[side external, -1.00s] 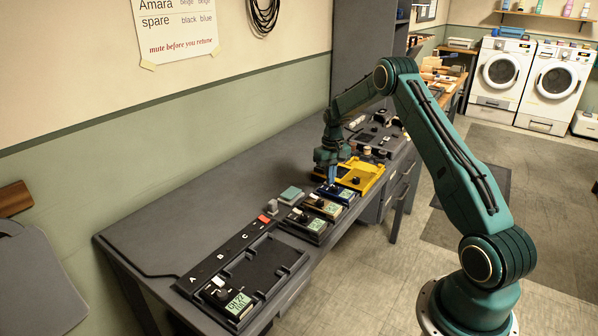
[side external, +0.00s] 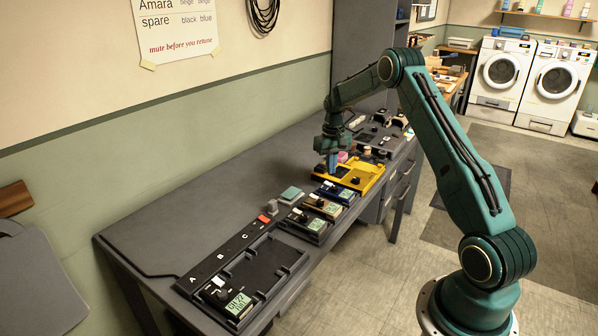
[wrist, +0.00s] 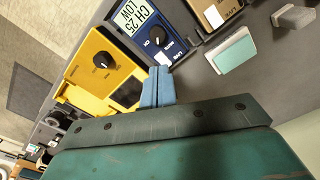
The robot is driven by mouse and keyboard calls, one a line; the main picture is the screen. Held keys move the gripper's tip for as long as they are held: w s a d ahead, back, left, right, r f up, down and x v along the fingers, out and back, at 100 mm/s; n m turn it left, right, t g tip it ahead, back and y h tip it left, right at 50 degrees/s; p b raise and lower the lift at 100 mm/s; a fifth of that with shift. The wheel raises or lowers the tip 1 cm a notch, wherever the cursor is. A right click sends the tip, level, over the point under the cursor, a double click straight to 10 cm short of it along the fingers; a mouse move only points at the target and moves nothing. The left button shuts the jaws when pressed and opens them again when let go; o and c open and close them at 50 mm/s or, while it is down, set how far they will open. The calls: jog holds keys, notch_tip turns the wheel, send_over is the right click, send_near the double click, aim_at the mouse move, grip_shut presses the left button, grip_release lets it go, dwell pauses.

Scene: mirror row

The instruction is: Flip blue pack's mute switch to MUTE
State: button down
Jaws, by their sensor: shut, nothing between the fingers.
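The blue pack (side external: 336,200) stands in the row on the bench, between a tan pack and a yellow unit. In the wrist view the blue pack (wrist: 140,40) shows a screen reading CH 25 LOW and a dark knob. My gripper (side external: 331,172) is just above the bench at the wall-side end of the blue pack. In the wrist view my gripper's blue fingers (wrist: 158,88) are together and empty, beside the blue pack's edge and the yellow unit's corner.
The yellow unit (side external: 371,186) with a dark knob is close to my fingers. The tan pack (side external: 322,208) and a black pack (side external: 305,226) stand on the other side. A teal pad (side external: 291,193) and grey block (side external: 272,205) lie nearby. Bench along the wall is clear.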

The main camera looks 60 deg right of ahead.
aim_at(330, 184)
jog(key=shift+r, duration=1.45)
jog(key=s+a+r+n+t, duration=0.1)
jog(key=s+a+r, duration=0.3)
jog(key=a+r, duration=0.6)
jog(key=s+a+r+n+t, duration=0.1)
jog(key=s+a+r+n, duration=0.15)
jog(key=a+r, duration=0.7)
jog(key=s+a+n+t, duration=0.1)
jog(key=s+a, duration=0.6)
jog(key=s, duration=0.4)
jog(key=s+a+n+t, duration=0.1)
jog(key=s+a+t, duration=0.1)
jog(key=s+a, duration=0.4)
jog(key=s, duration=0.5)
jog(key=shift+s+a+r+t, duration=0.15)
jog(key=shift+a+r+t, duration=0.15)
jog(key=shift+a, duration=0.1)
